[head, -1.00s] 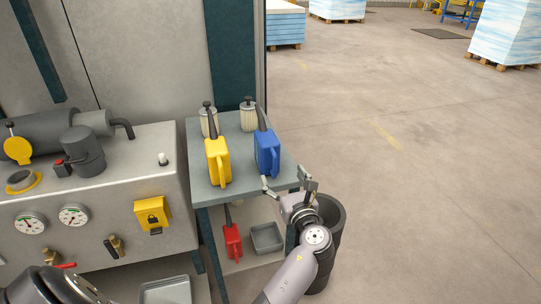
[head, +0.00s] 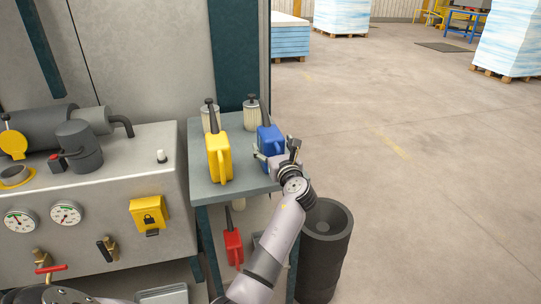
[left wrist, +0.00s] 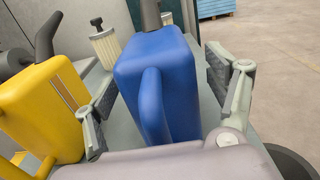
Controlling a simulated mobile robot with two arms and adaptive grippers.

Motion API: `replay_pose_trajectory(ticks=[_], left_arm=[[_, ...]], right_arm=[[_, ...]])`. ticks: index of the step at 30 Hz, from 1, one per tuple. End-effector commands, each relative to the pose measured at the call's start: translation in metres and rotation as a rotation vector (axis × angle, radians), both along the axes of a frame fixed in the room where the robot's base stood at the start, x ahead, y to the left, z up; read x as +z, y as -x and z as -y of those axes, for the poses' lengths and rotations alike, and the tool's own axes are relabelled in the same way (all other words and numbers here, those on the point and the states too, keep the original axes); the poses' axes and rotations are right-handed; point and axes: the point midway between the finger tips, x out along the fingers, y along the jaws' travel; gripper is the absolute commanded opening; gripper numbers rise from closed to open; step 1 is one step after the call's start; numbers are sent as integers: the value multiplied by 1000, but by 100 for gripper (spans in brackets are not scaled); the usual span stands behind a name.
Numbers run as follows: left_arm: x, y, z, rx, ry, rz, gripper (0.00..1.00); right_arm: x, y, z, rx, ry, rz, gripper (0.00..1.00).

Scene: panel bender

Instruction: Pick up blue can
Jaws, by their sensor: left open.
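The blue can (head: 269,136) stands upright on the upper shelf of a small grey stand, with a dark spout on top. My left gripper (head: 276,152) is open at the can's near side. In the left wrist view, the blue can (left wrist: 160,85) with its handle fills the middle, between the two spread fingers of my left gripper (left wrist: 168,105). I cannot tell whether a finger touches it. My right gripper is not in view.
A yellow can (head: 219,157) stands left of the blue can, with two pale filters (head: 250,115) behind. A red can (head: 233,246) is on the lower shelf. A dark bin (head: 325,250) stands right of the stand. Open floor lies to the right.

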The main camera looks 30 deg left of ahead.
Motion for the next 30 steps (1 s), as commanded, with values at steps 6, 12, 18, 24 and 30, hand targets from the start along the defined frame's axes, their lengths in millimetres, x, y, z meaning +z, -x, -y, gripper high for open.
replay_pose_trajectory(ticks=[6,12,18,24,30], left_arm=[[1,-4,-5,0,1,1,78],[1,-4,-5,0,0,0,72],[0,-4,-4,0,0,0,58],[0,-4,-4,0,0,0,45],[0,-4,-4,0,1,-1,32]], right_arm=[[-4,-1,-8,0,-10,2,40],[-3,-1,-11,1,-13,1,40],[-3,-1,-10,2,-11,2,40],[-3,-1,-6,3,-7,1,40],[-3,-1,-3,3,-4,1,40]])
